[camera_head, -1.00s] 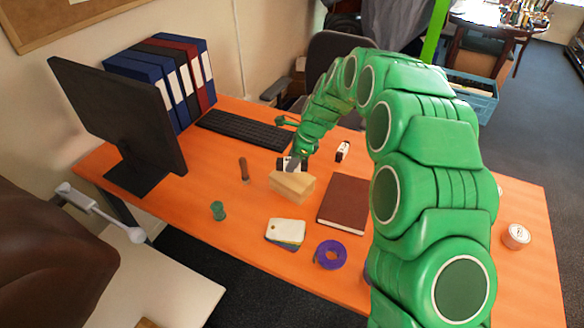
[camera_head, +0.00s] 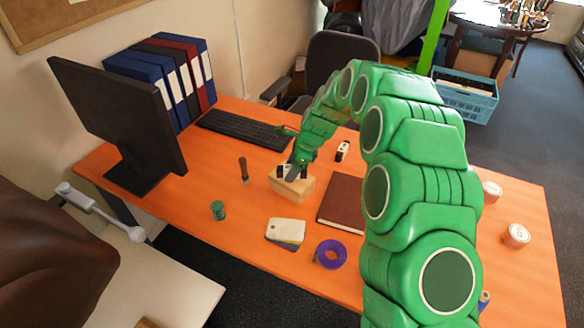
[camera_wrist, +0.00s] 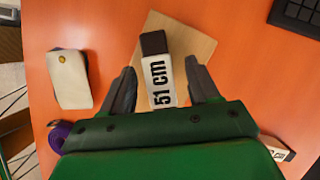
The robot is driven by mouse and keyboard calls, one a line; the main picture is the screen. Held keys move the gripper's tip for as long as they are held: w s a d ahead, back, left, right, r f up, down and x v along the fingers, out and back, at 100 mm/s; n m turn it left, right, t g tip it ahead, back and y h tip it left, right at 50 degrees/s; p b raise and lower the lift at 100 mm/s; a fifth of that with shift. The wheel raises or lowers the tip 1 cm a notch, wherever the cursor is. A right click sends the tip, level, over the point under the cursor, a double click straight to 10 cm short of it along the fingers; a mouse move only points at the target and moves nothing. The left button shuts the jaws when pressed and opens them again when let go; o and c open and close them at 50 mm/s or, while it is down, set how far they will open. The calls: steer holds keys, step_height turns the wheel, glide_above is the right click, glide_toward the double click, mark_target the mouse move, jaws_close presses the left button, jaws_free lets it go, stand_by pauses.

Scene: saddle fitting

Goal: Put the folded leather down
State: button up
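A thick tan block (camera_head: 292,188) sits on the orange table under my gripper (camera_head: 293,174). It also shows as a tan square in the wrist view (camera_wrist: 195,42). I cannot tell whether it is the folded leather or wood. A white block with a black end, marked "51 cm" (camera_wrist: 161,82), lies between my fingers and overlaps the tan block in that view. I cannot tell what the marked block rests on. A flat dark brown piece (camera_head: 340,202) lies to the right.
Cream-topped swatches (camera_head: 286,230), a purple tape roll (camera_head: 331,254) and a green spool (camera_head: 218,210) lie in front. A brown-handled tool (camera_head: 243,168) is left. A white-and-black block (camera_head: 342,150) lies behind. A keyboard (camera_head: 243,128) and monitor (camera_head: 118,120) stand at back left.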

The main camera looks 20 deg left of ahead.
steer(key=shift+r, duration=0.1)
steer(key=v, duration=1.2)
steer(key=shift+d, duration=0.1)
